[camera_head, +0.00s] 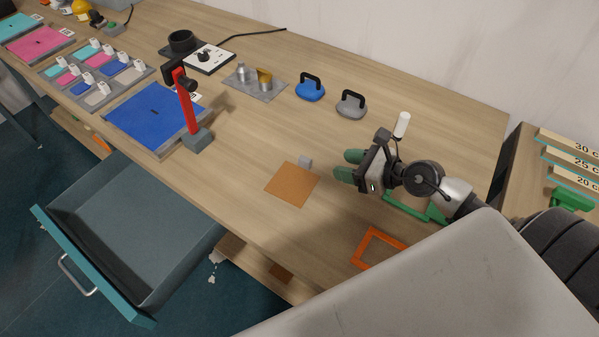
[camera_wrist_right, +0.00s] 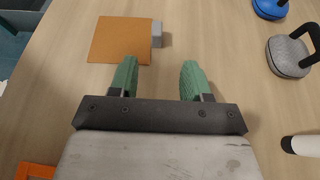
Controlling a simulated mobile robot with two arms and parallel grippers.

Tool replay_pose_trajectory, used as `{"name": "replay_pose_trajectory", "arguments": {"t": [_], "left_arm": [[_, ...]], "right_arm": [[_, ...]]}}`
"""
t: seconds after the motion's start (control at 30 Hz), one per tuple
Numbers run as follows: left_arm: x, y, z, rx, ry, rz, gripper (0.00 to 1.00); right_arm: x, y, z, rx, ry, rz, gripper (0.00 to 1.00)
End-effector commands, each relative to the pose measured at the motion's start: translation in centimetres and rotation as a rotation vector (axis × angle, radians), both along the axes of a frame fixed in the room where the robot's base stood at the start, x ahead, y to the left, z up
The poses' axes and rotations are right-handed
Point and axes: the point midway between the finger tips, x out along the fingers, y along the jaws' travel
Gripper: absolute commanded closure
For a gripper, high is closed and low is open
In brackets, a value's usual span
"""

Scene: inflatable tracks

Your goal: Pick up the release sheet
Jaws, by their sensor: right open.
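The release sheet looks like the flat orange-brown square (camera_head: 292,184) on the wooden bench top, near its front edge. It also shows in the right wrist view (camera_wrist_right: 120,40), ahead and to the left of the fingers. A small grey block (camera_head: 305,161) sits at its far edge and shows in the wrist view (camera_wrist_right: 157,34). My right gripper (camera_head: 347,166) is open and empty, with green fingers, to the right of the sheet and apart from it. In the wrist view the gripper (camera_wrist_right: 158,80) has bare bench between its fingers. My left gripper is not in view.
Blue (camera_head: 310,89) and grey (camera_head: 351,105) handled suction cups stand behind. A red stand (camera_head: 186,100) is at left beside a blue sheet (camera_head: 150,112). A teal drawer (camera_head: 130,235) is open in front. Orange (camera_head: 368,240) and green (camera_head: 408,207) frames lie near my right arm.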

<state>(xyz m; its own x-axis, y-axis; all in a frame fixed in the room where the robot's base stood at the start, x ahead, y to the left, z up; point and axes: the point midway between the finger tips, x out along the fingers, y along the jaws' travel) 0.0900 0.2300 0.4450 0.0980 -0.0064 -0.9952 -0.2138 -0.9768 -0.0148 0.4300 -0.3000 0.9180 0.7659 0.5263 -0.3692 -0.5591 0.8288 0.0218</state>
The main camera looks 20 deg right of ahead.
Motion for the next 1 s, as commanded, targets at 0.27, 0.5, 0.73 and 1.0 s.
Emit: {"name": "replay_pose_trajectory", "arguments": {"t": [0.27, 0.5, 0.73, 1.0], "left_arm": [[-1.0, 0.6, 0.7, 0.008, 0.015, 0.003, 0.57], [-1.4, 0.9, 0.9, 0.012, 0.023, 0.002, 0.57], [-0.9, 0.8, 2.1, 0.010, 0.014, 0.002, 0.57], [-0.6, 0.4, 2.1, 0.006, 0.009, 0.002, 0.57]], "right_arm": [[2.7, 1.7, -1.4, -0.022, 0.003, 0.011, 0.52], [4.2, 2.9, -2.2, -0.024, 0.004, 0.012, 0.52], [6.7, 4.6, -2.8, -0.020, 0.003, 0.012, 0.52], [8.2, 5.6, -3.9, -0.024, 0.004, 0.013, 0.52]]}}
